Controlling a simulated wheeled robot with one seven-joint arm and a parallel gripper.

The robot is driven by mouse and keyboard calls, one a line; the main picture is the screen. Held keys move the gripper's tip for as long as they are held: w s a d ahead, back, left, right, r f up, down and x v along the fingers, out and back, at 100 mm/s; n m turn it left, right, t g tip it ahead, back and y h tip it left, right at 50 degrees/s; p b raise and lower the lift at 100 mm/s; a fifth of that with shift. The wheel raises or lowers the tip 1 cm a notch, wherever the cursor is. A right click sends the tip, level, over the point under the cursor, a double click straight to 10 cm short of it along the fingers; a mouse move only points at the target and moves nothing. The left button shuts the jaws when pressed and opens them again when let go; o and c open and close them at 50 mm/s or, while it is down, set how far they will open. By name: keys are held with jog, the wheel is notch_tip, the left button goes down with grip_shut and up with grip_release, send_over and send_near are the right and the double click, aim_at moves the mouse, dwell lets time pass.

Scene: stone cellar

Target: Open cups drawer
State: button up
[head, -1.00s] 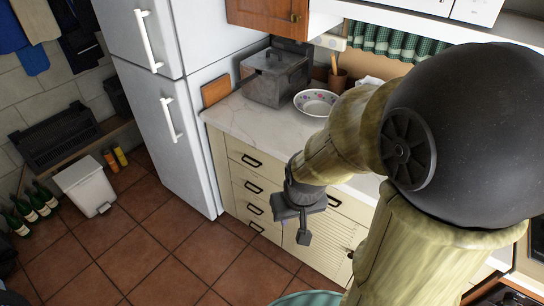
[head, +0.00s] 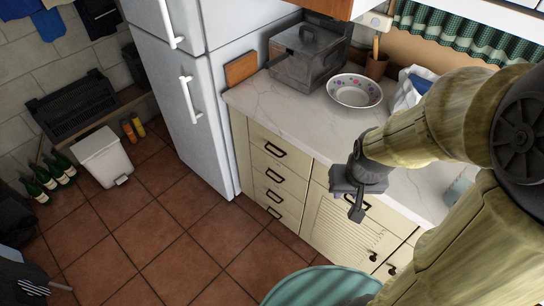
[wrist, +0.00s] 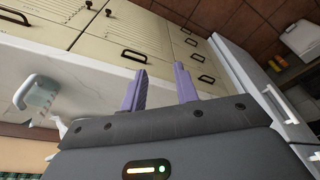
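The cream cabinet has a stack of several closed drawers (head: 280,166) with dark handles beside the fridge. Another closed drawer (head: 325,178) is right of the stack, above a louvered door, and my gripper partly covers it. Its handle (wrist: 134,56) shows in the wrist view, just beyond one fingertip. I cannot tell which drawer holds cups. My gripper (head: 354,205) is in front of the cabinet near the counter edge. In the wrist view my gripper (wrist: 161,80) has its two purple fingers apart, with nothing between them.
The marble counter (head: 290,105) holds a metal box (head: 308,58), a flowered bowl (head: 354,91) and a utensil pot (head: 377,66). The white fridge (head: 195,125) stands left of the drawers. A round teal seat (head: 310,286) is below my arm. Tiled floor (head: 185,245) is clear before the drawers.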

jog(key=w+a+f+m+t+y+b, duration=0.1)
jog(key=w+a+f+m+t+b, duration=0.3)
jog(key=w+f+b, duration=0.6)
jog(key=w+a+f+m+t+y+b, duration=0.15)
jog(key=w+a+f+t+b, duration=0.25)
jog(key=w+a+f+b, duration=0.55)
jog(key=a+f+m+t+b, duration=0.3)
jog(key=f+m+t+b, duration=0.5)
jog(key=f+b, duration=0.5)
notch_tip(320, 180, down, 3)
jog(key=shift+a+m+t, duration=0.2)
jog(key=shift+m+t, duration=0.2)
jog(key=shift+m, duration=0.35)
